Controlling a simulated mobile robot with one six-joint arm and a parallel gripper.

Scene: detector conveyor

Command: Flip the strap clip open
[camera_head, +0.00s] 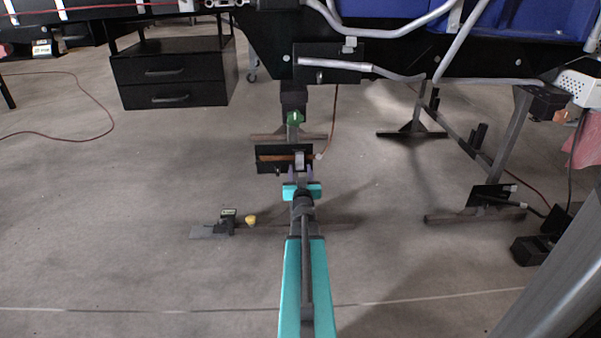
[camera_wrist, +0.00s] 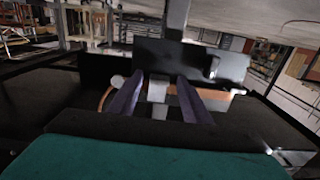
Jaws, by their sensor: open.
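The strap clip seems to be the small light grey piece (camera_head: 299,160) on the front of a black bracket (camera_head: 270,153) under the conveyor. In the wrist view the grey piece (camera_wrist: 158,90) shows between my fingers. My gripper (camera_head: 300,172) has purple fingers and points away from me at the bracket. It is open, with one finger on each side of the grey piece; it also shows in the wrist view (camera_wrist: 159,82). I cannot tell whether the fingers touch it. The lower part of the grey piece is hidden behind the dark gripper body.
An orange-brown bar (camera_head: 272,158) runs along the bracket, and a green part (camera_head: 294,118) sits above it. The conveyor frame (camera_head: 480,70) spans overhead. A black drawer unit (camera_head: 170,82) stands left. A low floor bar (camera_head: 270,227) lies below my arm. Open floor lies left.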

